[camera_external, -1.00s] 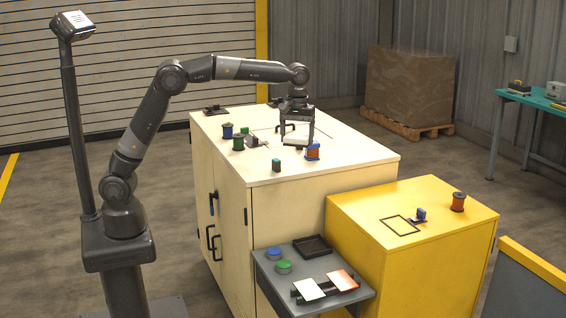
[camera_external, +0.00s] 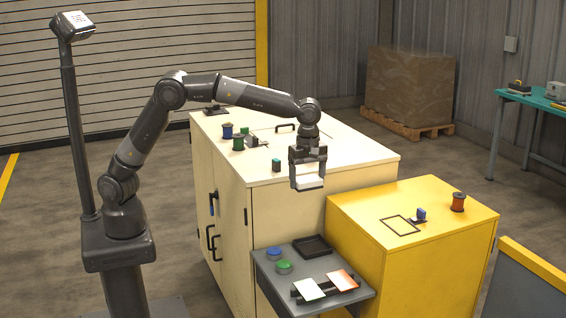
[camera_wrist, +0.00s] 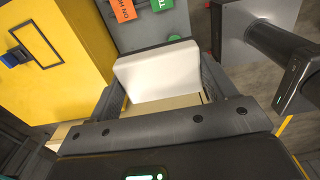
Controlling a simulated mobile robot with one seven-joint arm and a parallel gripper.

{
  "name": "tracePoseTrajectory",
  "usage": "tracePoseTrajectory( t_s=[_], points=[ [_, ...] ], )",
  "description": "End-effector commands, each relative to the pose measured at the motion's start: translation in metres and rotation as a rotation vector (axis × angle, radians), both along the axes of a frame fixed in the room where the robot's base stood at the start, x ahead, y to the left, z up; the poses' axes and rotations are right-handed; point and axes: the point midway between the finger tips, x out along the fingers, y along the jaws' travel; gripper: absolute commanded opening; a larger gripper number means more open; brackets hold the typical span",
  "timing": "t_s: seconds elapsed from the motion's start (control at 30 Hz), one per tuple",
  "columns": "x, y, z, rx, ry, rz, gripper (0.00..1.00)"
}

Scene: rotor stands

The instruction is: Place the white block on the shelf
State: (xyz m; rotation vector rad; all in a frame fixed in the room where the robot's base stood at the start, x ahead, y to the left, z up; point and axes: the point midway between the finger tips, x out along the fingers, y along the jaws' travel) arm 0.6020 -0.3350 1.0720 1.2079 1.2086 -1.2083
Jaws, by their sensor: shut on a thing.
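My gripper (camera_external: 308,176) is shut on the white block (camera_external: 308,185) and holds it in the air by the front edge of the cream cabinet. The white block also fills the space between the fingers in the wrist view (camera_wrist: 158,72). A grey shelf (camera_external: 310,269) juts from the front of the cream cabinet, below the block. It carries an empty-looking black tray (camera_external: 311,246), a blue button, a green button and a black stand with a white-green card and an orange-white card. Part of the shelf shows at the top of the wrist view (camera_wrist: 165,32).
The cream cabinet (camera_external: 345,150) carries several spools and small parts. A yellow cabinet (camera_external: 357,210) stands right of the shelf, with a black square frame (camera_external: 399,225), a blue part (camera_external: 420,214) and an orange spool (camera_external: 458,201) on top. The air above the shelf is clear.

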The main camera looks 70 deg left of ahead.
Motion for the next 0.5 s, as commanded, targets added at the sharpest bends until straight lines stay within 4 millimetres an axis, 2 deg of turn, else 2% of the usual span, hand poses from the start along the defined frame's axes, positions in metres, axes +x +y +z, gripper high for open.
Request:
tracePoseTrajectory(
  t_s=[0.03,0.17,0.3,0.4,0.5],
  points=[
    [-0.001,0.001,-0.021,0.004,0.007,0.0,0.53],
    [-0.002,0.002,-0.083,0.007,0.009,0.001,0.53],
    [-0.001,0.002,-0.156,0.006,0.008,0.001,0.53],
    [-0.001,0.002,-0.2,0.004,0.006,0.0,0.53],
    [-0.001,0.001,-0.234,0.003,0.005,0.0,0.53]
  ],
)
